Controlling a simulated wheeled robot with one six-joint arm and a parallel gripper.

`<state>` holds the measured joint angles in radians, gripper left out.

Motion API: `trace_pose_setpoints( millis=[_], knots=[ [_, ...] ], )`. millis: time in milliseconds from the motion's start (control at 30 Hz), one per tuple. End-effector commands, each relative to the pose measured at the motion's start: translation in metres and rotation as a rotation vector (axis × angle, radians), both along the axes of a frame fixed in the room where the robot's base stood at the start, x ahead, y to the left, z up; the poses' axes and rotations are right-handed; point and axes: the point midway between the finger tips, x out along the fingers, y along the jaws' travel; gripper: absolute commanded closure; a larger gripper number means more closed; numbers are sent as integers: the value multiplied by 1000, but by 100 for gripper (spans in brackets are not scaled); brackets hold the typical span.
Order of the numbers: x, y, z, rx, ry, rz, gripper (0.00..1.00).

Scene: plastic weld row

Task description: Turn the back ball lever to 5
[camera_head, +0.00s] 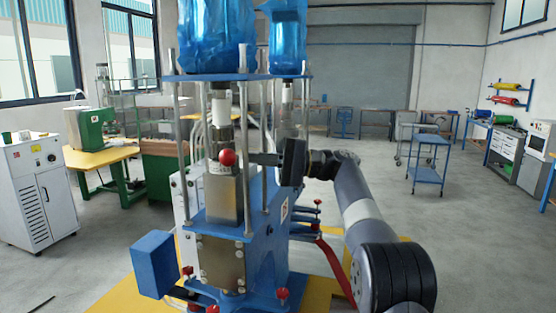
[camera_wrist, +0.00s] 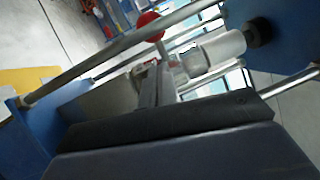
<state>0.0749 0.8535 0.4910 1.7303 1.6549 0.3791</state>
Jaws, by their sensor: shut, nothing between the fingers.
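A red ball (camera_head: 227,157) sits at the front of the blue welding machine (camera_head: 262,250), above a grey metal block (camera_head: 224,195). In the wrist view a red ball (camera_wrist: 148,27) shows beyond the fingertips, left of a white cylinder (camera_wrist: 222,47). My gripper (camera_head: 256,158) reaches in from the right between the machine's metal posts, its tips just right of the ball; whether they touch it I cannot tell. In the wrist view my gripper (camera_wrist: 157,70) is shut and empty. I cannot tell which ball is the back lever. No number 5 is readable.
Metal posts (camera_head: 268,150) stand close around my gripper. More small red knobs (camera_head: 283,293) are low on the machine, and several are on its right side (camera_head: 317,202). A blue box (camera_head: 155,264) juts out at left. Open floor lies at right, before a blue cart (camera_head: 427,160).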

Motion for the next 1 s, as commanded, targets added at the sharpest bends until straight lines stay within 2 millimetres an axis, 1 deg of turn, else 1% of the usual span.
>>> trace_pose_setpoints(
  millis=[100, 300, 767, 1000],
  knots=[
    [-10, 8, 3, 0, -1, 1, 100],
    [-19, 16, 5, 0, -1, 1, 100],
    [-21, 18, 4, 1, -1, -3, 100],
    [-30, 27, 3, 0, -2, -71, 100]
  ],
)
